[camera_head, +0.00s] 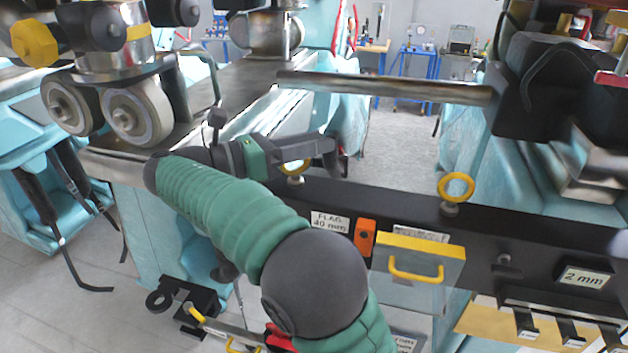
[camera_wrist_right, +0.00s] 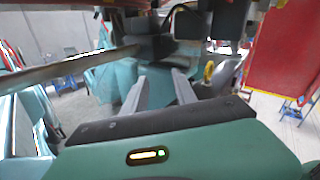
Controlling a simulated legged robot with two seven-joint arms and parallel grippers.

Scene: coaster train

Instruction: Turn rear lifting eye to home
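Two yellow ring-shaped lifting eyes stand on the black beam (camera_head: 375,209). One lifting eye (camera_head: 294,168) is partly hidden behind my right gripper; the other lifting eye (camera_head: 456,187) stands clear to the right, upright on a grey base. I cannot tell from the pictures which is the rear one. My right gripper (camera_head: 331,152) is just above and beside the left one, with no clear contact. In the right wrist view its two grey fingers (camera_wrist_right: 159,88) are apart with nothing between them. A yellow ring (camera_wrist_right: 208,71) shows right of the fingers there. My left gripper is out of view.
A metal bar (camera_head: 385,88) crosses above the beam. A large wheeled assembly (camera_head: 108,105) stands at left. A clear box with a yellow handle (camera_head: 416,273) and an orange block (camera_head: 364,238) are on the beam's front. Open floor (camera_head: 398,150) lies behind.

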